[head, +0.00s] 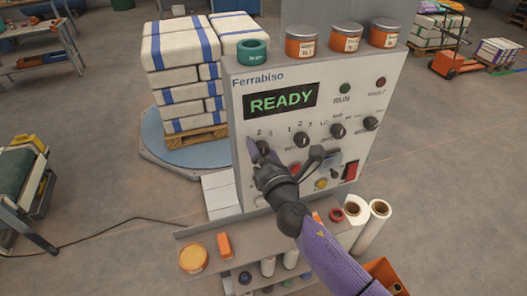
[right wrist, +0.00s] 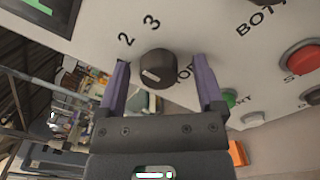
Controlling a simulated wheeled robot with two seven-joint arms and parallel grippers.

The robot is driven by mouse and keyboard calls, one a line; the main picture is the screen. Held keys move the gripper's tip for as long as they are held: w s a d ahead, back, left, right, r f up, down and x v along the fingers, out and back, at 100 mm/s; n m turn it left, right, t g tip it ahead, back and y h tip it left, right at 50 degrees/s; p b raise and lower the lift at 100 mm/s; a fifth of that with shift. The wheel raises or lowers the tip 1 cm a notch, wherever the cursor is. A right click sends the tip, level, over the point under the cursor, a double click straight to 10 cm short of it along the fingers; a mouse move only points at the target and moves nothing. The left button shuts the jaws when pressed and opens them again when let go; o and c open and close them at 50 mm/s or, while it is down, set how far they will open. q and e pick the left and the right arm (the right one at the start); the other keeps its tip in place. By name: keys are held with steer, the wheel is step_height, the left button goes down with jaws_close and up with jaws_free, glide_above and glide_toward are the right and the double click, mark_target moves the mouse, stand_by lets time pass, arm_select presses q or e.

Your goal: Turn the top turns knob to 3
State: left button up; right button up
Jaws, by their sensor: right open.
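My right gripper (right wrist: 160,80) is open, with one purple finger on each side of the knob and visible gaps to both. In the head view the gripper (head: 260,150) covers much of the knob. My left gripper is out of view.
A red switch (head: 351,170) is further right. A green display (head: 282,101) reads READY above. Tins (head: 301,42) stand on top; a shelf (head: 215,240) juts out below.

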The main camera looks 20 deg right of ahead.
steer(key=shift+c, duration=0.7)
jaws_close()
steer(key=m+b, duration=0.1)
steer(key=m, duration=0.2)
steer(key=shift+m, duration=0.4)
steer(key=m, duration=0.5)
steer(key=shift+o, duration=0.7)
jaws_free()
